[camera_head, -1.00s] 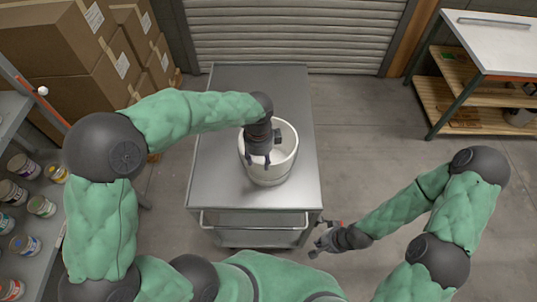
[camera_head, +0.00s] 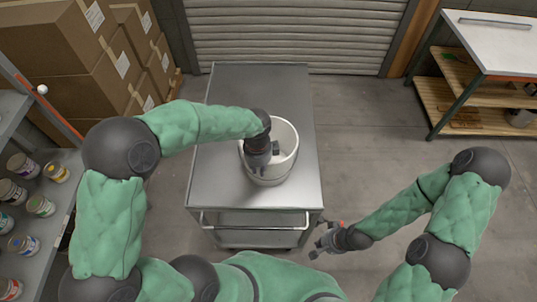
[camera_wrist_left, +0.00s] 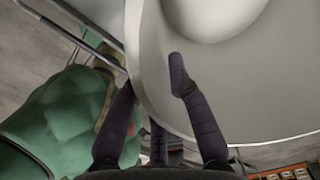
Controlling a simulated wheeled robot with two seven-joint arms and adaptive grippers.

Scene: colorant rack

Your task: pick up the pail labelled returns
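A white pail (camera_head: 286,143) stands upright on the grey metal cart, with its open top facing up. No label can be read on it. My left gripper (camera_head: 259,168) is at the pail's near-left rim, pointing down. In the left wrist view the left gripper's fingers (camera_wrist_left: 152,78) are apart, one outside the pail's wall and one over its inside. The pail (camera_wrist_left: 250,85) fills the right of that view; I cannot tell whether a finger touches it. My right gripper (camera_head: 324,241) is empty, fingers apart, beside the cart's near-right corner.
The cart (camera_head: 235,85) has bare top behind the pail and a handle at its near side. A workbench (camera_head: 500,45) stands at right. Floor between is clear.

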